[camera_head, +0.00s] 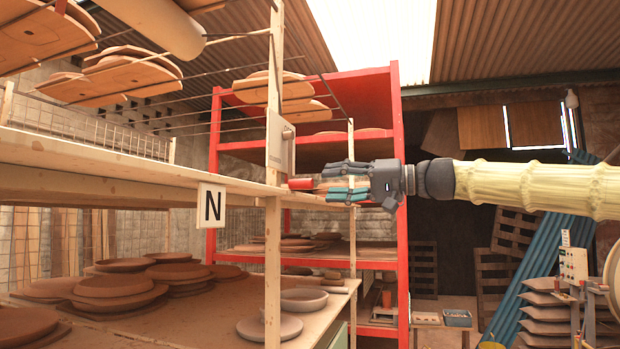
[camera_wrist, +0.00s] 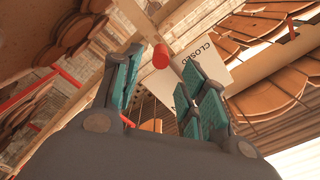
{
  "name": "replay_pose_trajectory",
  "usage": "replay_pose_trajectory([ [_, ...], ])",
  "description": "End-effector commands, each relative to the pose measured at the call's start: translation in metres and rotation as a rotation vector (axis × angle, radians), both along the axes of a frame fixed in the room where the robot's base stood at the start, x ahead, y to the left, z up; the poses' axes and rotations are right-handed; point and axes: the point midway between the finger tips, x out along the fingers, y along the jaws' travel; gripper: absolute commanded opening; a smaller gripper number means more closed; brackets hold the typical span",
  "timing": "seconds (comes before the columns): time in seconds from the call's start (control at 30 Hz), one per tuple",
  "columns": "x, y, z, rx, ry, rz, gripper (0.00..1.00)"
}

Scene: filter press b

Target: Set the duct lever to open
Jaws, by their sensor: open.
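The duct lever's red handle (camera_head: 300,184) sticks out from a wooden post at the rack's end, below a pale plate (camera_head: 280,140). In the wrist view the round red end of the handle (camera_wrist: 160,55) faces me, and the plate (camera_wrist: 205,70) beside it reads CLOSED, turned over. My gripper (camera_head: 322,183) is open and level with the handle, its teal-padded fingers pointing left at it. In the wrist view the handle lies in the gap between the fingertips (camera_wrist: 162,62). I cannot tell whether any finger touches it. The lever's arm is mostly hidden.
A wooden rack with clay plates and bowls (camera_head: 303,299) fills the left, with a sign marked N (camera_head: 211,206) on its edge. A red shelf frame (camera_head: 402,250) stands behind my gripper. Thin rods (camera_head: 315,75) hang above. The space below my arm is open.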

Motion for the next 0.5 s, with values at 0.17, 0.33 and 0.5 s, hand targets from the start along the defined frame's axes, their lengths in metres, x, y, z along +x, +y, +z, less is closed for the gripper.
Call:
replay_pose_trajectory([
  [0.17,0.009,0.028,0.004,-0.002,0.002,0.0,0.42],
  [0.33,0.016,0.047,0.003,-0.001,0.001,-0.002,0.42],
  [0.5,0.02,0.057,0.001,0.0,0.0,-0.005,0.42],
])
